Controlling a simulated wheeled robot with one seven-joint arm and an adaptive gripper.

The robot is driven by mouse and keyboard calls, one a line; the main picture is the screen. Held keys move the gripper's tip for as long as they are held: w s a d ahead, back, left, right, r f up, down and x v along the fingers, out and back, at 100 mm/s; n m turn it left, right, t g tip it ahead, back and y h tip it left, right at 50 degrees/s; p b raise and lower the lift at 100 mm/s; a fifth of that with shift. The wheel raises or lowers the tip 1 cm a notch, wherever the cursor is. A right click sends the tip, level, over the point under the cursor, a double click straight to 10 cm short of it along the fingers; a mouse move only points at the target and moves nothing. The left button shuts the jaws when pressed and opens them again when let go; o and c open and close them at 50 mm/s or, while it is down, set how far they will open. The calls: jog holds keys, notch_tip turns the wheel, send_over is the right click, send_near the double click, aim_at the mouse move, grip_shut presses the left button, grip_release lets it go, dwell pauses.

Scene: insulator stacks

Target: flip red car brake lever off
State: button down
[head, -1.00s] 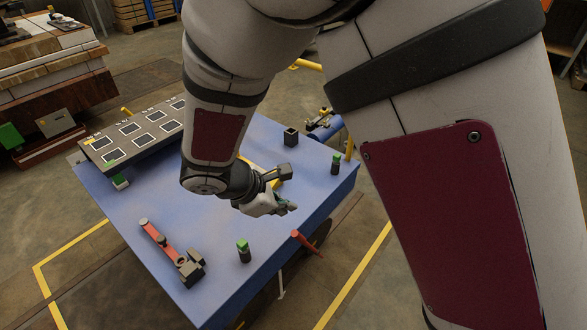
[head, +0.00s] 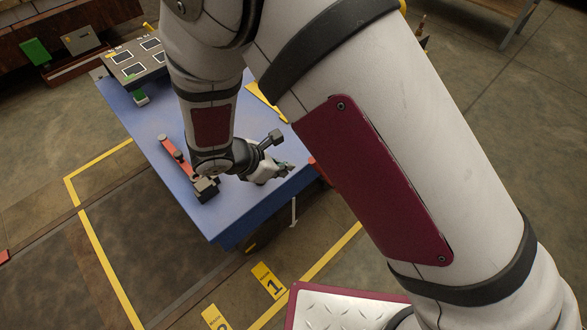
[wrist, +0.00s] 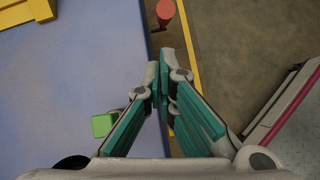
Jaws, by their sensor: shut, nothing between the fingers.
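The red brake lever (head: 319,170) shows only in part at the right edge of the blue car top (head: 170,125); my arm hides the rest. In the wrist view its round red end (wrist: 166,9) is at the top, just off the blue edge, with a dark stem below it. My gripper (head: 287,170) is over the right edge of the car top. In the wrist view my gripper (wrist: 160,76) has its fingertips together, with nothing between them. They point toward the lever, with a visible gap; I cannot tell whether they are level with it.
A red bar with dark ends (head: 178,155) lies on the car top, left of my gripper. A green-topped piece (wrist: 104,124) is left of the fingers. Floor is open beyond the right edge.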

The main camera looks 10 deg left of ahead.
jog(key=b+x, duration=0.2)
jog(key=x, duration=0.7)
jog(key=shift+f+b, duration=0.2)
jog(key=shift+b, duration=0.15)
jog(key=shift+w+d+r, duration=0.1)
